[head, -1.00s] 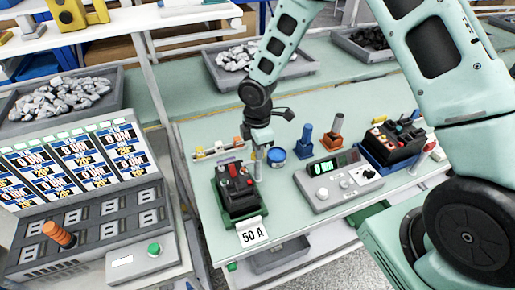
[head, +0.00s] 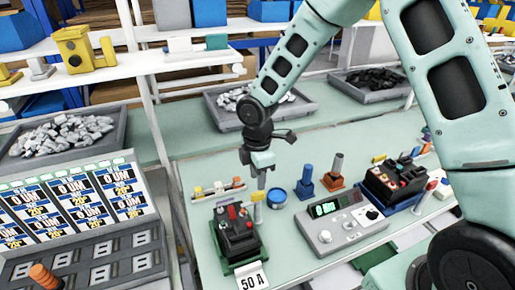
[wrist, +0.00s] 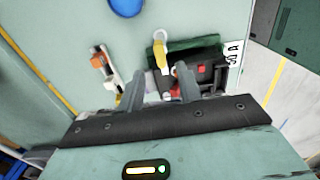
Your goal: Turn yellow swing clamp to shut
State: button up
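The yellow swing clamp (head: 257,197) stands at the back right edge of the green fixture (head: 246,267), which holds a black breaker (head: 236,236) with red parts on top. In the wrist view the clamp (wrist: 160,54) shows as a yellow upright piece just beyond my fingertips, beside the breaker. My gripper (wrist: 158,82) is open there, with a clear gap between its two fingers. In the head view my gripper (head: 262,178) points down just above and behind the clamp. I cannot tell whether a finger touches the clamp. The fingers partly hide the breaker in the wrist view.
A "50 A" card (head: 253,277) lies in front of the fixture. A blue round container (head: 277,198), a grey meter box (head: 342,225) and a second breaker on a blue fixture (head: 394,182) stand to the right. A small rack (head: 217,188) is behind left.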

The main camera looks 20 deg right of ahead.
aim_at(258, 193)
notch_tip(258, 193, up, 12)
jog(key=b, duration=0.1)
jog(key=shift+f, duration=0.1)
dwell(0.4)
jog(key=s+a+f+m+b, duration=0.2)
jog(key=s+m, duration=0.3)
jog(key=s, duration=0.8)
jog(key=s+a+f+m+b, duration=0.1)
jog(key=s+a+m+b, duration=0.2)
jog(key=s, duration=1.1)
jog(key=shift+a+f+m+y, duration=0.35)
jog(key=shift+a+m, duration=0.3)
jog(key=shift+m, duration=0.55)
